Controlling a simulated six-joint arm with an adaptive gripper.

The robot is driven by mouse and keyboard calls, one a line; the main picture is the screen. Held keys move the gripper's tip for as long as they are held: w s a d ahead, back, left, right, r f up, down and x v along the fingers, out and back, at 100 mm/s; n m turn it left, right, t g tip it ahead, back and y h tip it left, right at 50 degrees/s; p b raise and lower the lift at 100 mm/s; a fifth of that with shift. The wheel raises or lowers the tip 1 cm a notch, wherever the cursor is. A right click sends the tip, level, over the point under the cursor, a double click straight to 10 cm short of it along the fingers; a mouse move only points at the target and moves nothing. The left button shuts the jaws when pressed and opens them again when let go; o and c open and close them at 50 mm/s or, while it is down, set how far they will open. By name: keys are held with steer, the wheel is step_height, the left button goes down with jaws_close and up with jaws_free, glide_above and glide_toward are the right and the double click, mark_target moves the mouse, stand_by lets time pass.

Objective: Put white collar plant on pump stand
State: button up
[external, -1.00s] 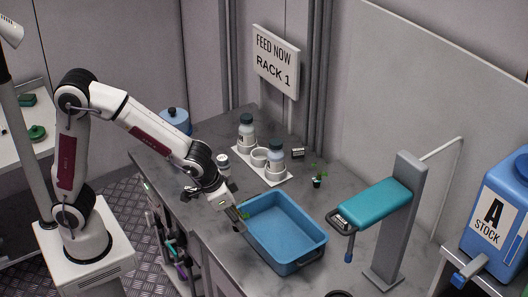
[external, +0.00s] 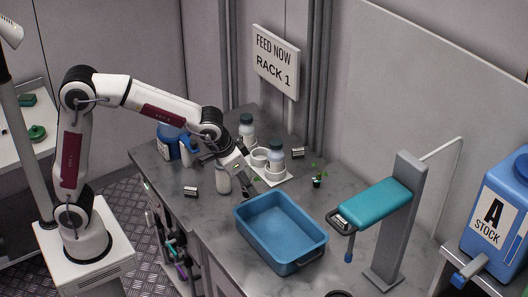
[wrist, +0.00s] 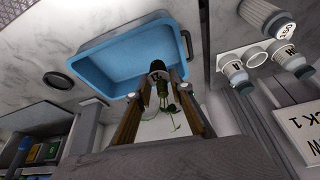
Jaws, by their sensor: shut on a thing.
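My gripper (external: 247,181) is shut on a small plant (wrist: 161,88), between the bottle tray and the blue tub. In the wrist view the plant sits between the fingers, dark pot at the fingertips and green stems towards the palm. Only a bit of leaf shows in the external view. A second small plant (external: 317,181) in a dark pot stands on the counter to the right. A grey post with a teal arm (external: 375,206) stands at the right. No label in view names the pump stand.
The blue tub (external: 308,240) lies just in front of my gripper. A white bottle (external: 223,181) stands close to my gripper's left. Bare counter lies between tub and post.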

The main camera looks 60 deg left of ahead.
steer(key=w+a+n+y, duration=0.15)
steer(key=w+a, duration=0.35)
steer(key=a, duration=0.7)
steer(key=w+a+n, duration=0.3)
steer(key=w+a, duration=0.2)
steer(key=a, duration=0.7)
steer(key=w+a+n+y, duration=0.15)
steer(key=w+a, duration=0.35)
steer(key=a, duration=0.8)
step_height(320, 180, down, 11)
steer(key=shift+d+h, duration=0.15)
steer(key=shift+h, duration=0.15)
steer(key=shift+f, duration=0.15)
steer(key=shift+f, duration=3.05)
steer(key=shift+f, duration=0.1)
steer(key=shift+f, duration=1.8)
